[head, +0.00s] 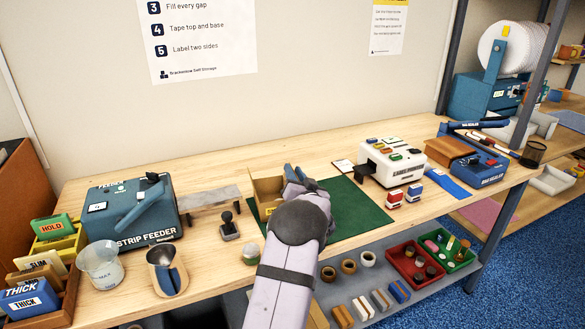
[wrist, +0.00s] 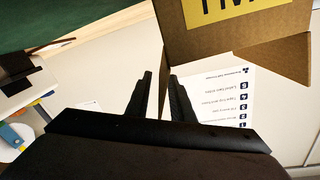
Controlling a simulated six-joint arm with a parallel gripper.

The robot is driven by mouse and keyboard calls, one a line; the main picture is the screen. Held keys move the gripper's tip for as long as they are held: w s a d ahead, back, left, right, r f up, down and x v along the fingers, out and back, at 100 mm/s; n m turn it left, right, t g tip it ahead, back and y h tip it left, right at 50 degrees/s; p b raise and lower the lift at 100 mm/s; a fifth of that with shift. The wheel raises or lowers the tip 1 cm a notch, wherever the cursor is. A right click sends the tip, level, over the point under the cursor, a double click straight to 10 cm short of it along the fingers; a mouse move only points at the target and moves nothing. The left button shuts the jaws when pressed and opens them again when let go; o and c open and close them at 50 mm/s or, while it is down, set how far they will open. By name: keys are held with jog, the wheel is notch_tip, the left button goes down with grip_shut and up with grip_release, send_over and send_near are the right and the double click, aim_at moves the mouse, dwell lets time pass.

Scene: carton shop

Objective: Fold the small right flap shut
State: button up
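The open brown carton (head: 263,191) stands on the green mat (head: 362,212), partly hidden behind my arm in the head view. In the wrist view the carton (wrist: 200,42) fills the upper right, with part of a yellow label showing. A brown flap (wrist: 285,60) sticks out from its edge at the right of that view; I cannot tell which flap it is. My gripper (wrist: 160,76) has its dark fingers apart, with a narrow gap. The fingertips are close to the carton's edge; contact is unclear. In the head view my gripper (head: 294,173) is at the carton's right side.
The mat's right part is clear.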

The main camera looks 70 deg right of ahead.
jog(key=shift+x, duration=1.05)
grip_shut()
